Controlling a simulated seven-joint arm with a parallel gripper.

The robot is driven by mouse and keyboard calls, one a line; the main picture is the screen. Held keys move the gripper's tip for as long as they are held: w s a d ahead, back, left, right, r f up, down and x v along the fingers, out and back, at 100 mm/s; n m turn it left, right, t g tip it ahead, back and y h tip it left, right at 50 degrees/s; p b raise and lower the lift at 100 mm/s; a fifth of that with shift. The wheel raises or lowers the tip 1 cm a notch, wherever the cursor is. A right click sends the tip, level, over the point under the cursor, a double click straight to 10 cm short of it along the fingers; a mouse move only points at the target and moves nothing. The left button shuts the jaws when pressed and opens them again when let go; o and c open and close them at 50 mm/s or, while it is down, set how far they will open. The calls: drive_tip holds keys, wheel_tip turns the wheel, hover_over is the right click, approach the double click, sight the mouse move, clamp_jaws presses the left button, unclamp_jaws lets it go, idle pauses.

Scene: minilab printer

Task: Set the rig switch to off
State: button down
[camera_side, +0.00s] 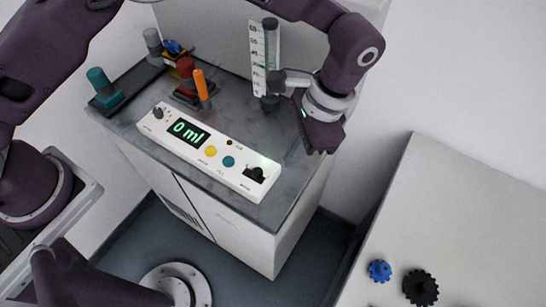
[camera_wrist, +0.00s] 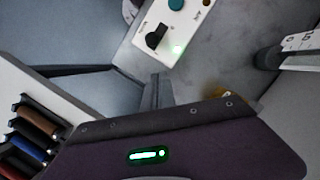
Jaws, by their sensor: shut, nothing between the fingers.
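The white control panel (camera_side: 180,160) lies on the grey bench top, with a display reading "0 ml". A black switch knob (camera_side: 255,174) sits at its right end beside a lit green light. In the wrist view the black knob (camera_wrist: 156,37) is near the top centre, its lever pointing up and right, with the green glow (camera_wrist: 178,48) next to it. The labels are too small to read. My gripper (camera_side: 320,152) is shut and empty, right of the panel and above the bench edge. Its narrow fingers (camera_wrist: 158,84) show below the knob in the wrist view, apart from it.
A graduated cylinder (camera_side: 272,60) with a white scale stands behind the panel. Teal (camera_side: 101,82), red and orange items stand at the back left. A yellow button (camera_side: 211,151) and a teal button (camera_side: 229,161) are on the panel. Two gears lie on the right table (camera_side: 440,220).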

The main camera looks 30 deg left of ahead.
sight(264, 177)
drive_tip(key=shift+s+a+f, duration=0.25)
drive_tip(key=shift+s+a, duration=0.45)
drive_tip(key=shift+s+a+f, duration=0.2)
drive_tip(key=shift+s+a, duration=0.45)
drive_tip(key=shift+s, duration=0.05)
drive_tip(key=shift+a, duration=0.1)
drive_tip(key=shift+a, duration=1.45)
